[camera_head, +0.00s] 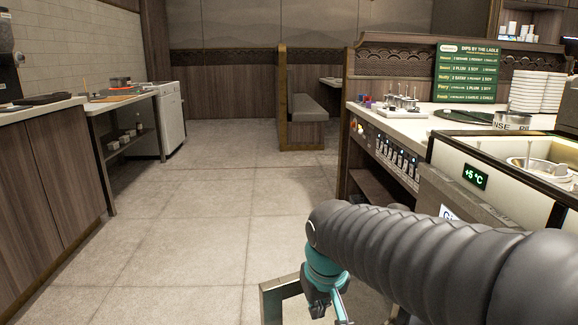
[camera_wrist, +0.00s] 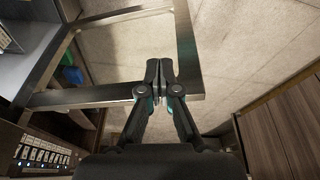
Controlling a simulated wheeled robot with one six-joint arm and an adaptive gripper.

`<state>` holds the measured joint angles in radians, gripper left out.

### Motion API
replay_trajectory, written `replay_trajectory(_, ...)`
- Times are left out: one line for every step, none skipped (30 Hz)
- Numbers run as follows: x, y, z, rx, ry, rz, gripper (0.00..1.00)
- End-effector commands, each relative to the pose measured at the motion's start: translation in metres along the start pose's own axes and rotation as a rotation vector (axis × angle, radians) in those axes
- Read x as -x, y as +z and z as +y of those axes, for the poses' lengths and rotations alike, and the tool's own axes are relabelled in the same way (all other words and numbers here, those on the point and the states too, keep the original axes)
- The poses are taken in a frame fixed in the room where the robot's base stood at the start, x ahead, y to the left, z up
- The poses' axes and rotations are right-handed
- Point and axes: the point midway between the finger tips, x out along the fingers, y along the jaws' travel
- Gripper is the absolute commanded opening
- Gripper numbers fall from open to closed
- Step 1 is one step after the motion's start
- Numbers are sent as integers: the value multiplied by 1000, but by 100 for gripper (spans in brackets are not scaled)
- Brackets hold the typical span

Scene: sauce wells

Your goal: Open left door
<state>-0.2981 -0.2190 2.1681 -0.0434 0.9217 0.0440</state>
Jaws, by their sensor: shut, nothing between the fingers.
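A metal-edged frame, see-through in the middle with floor showing through it, looks like a door standing out from the counter; its bar (camera_wrist: 85,97) crosses the wrist view. I cannot tell for sure that it is the left door. In the head view its corner (camera_head: 279,289) juts into the aisle, the rest hidden behind my arm. My gripper (camera_wrist: 159,66) is shut and empty, its fingers overlapping the bar near the frame's right corner; I cannot tell whether they touch it. In the head view my gripper's teal part (camera_head: 322,272) shows beside the frame.
The sauce counter (camera_head: 395,122) runs along the right, with a +5 °C display (camera_head: 475,177) on the cold unit. A row of lit controls (camera_head: 395,157) sits on its front. A wooden cabinet (camera_head: 50,180) stands at left. The aisle floor (camera_head: 220,200) between is clear.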

Motion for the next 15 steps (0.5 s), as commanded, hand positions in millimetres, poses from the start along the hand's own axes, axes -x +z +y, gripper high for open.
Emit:
replay_trajectory(7,19,9,-18,2,11,0)
replay_trajectory(10,29,12,-25,2,16,0)
replay_trajectory(13,42,17,-37,3,23,0)
replay_trajectory(15,51,21,-48,4,30,0)
replay_trajectory(18,61,24,-60,5,37,0)
replay_trajectory(20,73,28,-76,7,46,0)
replay_trajectory(22,82,31,-89,9,53,0)
replay_trajectory(24,90,34,-104,12,62,0)
replay_trajectory(27,101,37,-123,16,73,0)
replay_trajectory(30,109,40,-139,19,84,0)
replay_trajectory(32,116,42,-152,23,93,0)
replay_trajectory(35,124,45,-171,29,108,0)
replay_trajectory(38,129,47,-182,33,119,0)
replay_trajectory(41,132,50,-194,38,132,0)
replay_trajectory(45,136,52,-207,45,148,0)
